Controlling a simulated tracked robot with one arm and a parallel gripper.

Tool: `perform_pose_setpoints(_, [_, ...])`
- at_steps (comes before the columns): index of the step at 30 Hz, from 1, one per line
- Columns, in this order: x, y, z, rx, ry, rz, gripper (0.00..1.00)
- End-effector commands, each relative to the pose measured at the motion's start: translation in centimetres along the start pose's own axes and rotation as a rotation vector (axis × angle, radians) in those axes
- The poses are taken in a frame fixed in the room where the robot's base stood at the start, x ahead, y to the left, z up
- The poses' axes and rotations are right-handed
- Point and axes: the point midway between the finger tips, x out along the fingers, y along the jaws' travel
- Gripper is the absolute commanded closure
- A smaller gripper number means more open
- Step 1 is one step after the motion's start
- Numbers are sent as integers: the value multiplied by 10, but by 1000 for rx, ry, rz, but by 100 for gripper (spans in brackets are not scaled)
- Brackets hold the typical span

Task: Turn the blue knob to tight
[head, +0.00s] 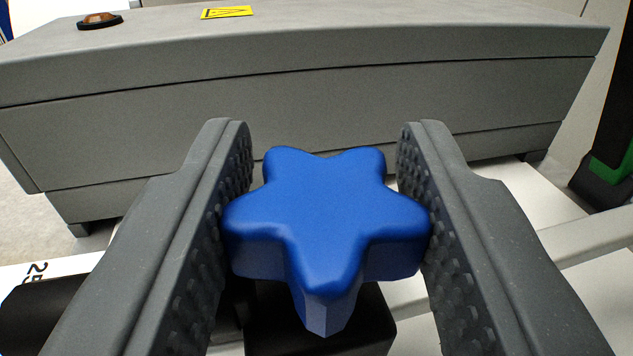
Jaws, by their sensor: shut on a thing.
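The blue knob (325,215) is star-shaped with several rounded lobes. It sits on top of a black block (375,330) in the lower middle of the head view. My gripper (325,190) is shut on the knob, with one grey studded finger at its left side and one at its right. The finger pads touch the side lobes, and one lobe points toward the camera. No tight or loose marking on the knob is visible. The knob's stem and most of the black block are hidden below it.
A large grey housing (300,110) stands behind the knob, with an amber button (100,19) and a yellow warning label (227,12) on top. A white scale (60,265) with partly visible numbers lies at lower left. A black and green part (606,170) stands at far right.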

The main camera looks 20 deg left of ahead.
Motion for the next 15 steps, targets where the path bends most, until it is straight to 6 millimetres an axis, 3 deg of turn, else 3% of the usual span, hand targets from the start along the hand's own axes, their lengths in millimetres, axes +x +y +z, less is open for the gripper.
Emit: perform_pose_setpoints(15, [1,2,-2,2,1,233,85])
